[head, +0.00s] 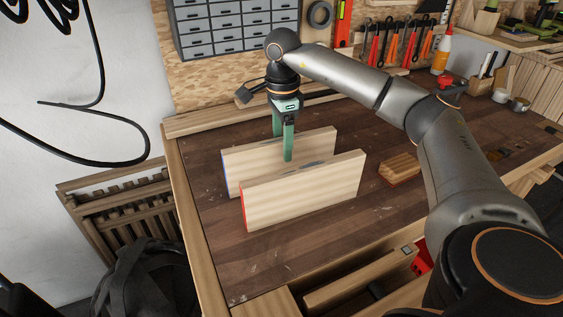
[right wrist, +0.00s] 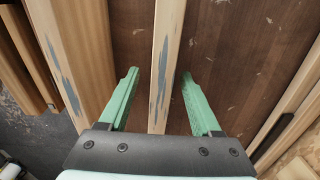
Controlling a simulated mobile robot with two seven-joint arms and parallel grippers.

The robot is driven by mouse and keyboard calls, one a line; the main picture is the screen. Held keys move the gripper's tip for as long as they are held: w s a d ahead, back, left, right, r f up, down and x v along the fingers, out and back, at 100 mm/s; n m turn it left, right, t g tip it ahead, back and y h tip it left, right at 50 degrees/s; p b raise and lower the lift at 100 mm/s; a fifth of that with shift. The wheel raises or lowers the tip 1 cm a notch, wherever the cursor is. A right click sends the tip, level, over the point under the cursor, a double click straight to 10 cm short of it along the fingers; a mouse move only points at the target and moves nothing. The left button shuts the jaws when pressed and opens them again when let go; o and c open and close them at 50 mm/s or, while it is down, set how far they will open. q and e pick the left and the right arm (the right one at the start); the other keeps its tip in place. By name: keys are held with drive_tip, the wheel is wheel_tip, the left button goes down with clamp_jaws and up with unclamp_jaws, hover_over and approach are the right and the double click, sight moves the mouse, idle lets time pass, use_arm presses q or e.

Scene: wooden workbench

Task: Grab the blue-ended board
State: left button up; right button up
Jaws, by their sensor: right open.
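The blue-ended board (head: 240,165) is pale wood and stands on its long edge on the workbench. A thin blue strip shows at its left end. The red-ended board (head: 305,193) stands in front of it, roughly parallel, and hides part of it. My right gripper (head: 283,149) points down over the blue-ended board, open, with one finger on its front side and one behind it. In the right wrist view a board edge with grey-blue smears (right wrist: 163,65) runs between the two green fingers, with gaps visible on both sides. The other board (right wrist: 72,50) is left of the fingers. My left gripper is not in view.
A small wooden block (head: 400,170) lies right of the boards. A grey drawer cabinet (head: 230,28) and hanging red-handled tools (head: 393,48) are at the back. The dark bench top (head: 330,240) in front of the boards is clear.

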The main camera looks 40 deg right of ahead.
sight(281, 162)
drive_tip(key=shift+f, duration=2)
drive_tip(key=shift+w, duration=0.1)
clamp_jaws()
drive_tip(key=shift+r, duration=0.1)
